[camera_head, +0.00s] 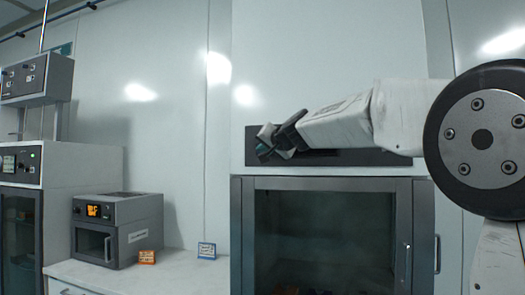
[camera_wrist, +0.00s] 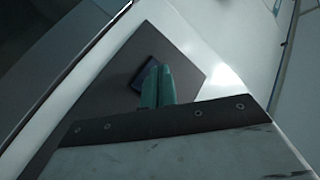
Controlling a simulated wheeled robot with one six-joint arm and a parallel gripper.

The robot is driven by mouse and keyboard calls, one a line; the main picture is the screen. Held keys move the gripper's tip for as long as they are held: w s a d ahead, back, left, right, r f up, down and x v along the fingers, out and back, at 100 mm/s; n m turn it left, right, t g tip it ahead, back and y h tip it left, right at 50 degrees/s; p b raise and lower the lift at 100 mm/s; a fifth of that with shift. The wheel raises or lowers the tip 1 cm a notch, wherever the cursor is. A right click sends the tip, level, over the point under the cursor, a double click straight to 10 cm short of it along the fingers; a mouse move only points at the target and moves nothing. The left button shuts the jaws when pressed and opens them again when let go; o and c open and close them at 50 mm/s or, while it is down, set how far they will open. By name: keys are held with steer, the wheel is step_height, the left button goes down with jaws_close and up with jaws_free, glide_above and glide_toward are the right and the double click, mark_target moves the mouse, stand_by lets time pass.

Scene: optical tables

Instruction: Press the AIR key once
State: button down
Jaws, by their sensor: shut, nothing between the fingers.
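My gripper (camera_head: 264,150) reaches in from the right in the head view, in front of a dark panel strip (camera_head: 365,158) above a glass-fronted cabinet. In the wrist view, the green fingers of my gripper (camera_wrist: 158,68) are shut together with nothing between them. They point at the dark grey panel (camera_wrist: 115,70) and partly cover a small dark blue-black square (camera_wrist: 140,76) on it. Whether the fingertips touch the panel cannot be told. No AIR label or key can be made out in either view; the gripper hides part of the panel.
The glass-fronted cabinet (camera_head: 405,210) stands below the gripper, with a handle at its right. At left, a small oven-like device (camera_head: 140,215) with an orange display stands on a white bench (camera_head: 185,278). An orange card (camera_head: 147,257) and a blue card (camera_head: 207,251) stand beside it.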

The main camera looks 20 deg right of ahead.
steer(key=shift+w+d, duration=0.25)
steer(key=shift+w, duration=0.1)
stand_by(0.4)
steer(key=shift+s+a, duration=0.1)
steer(key=shift+s, duration=0.05)
steer(key=shift+s+a, duration=0.35)
steer(key=shift+s, duration=0.2)
stand_by(0.3)
steer(key=s+a, duration=0.1)
steer(key=s, duration=0.1)
steer(key=s+a, duration=0.2)
stand_by(0.3)
steer(key=shift+f, duration=0.1)
stand_by(0.6)
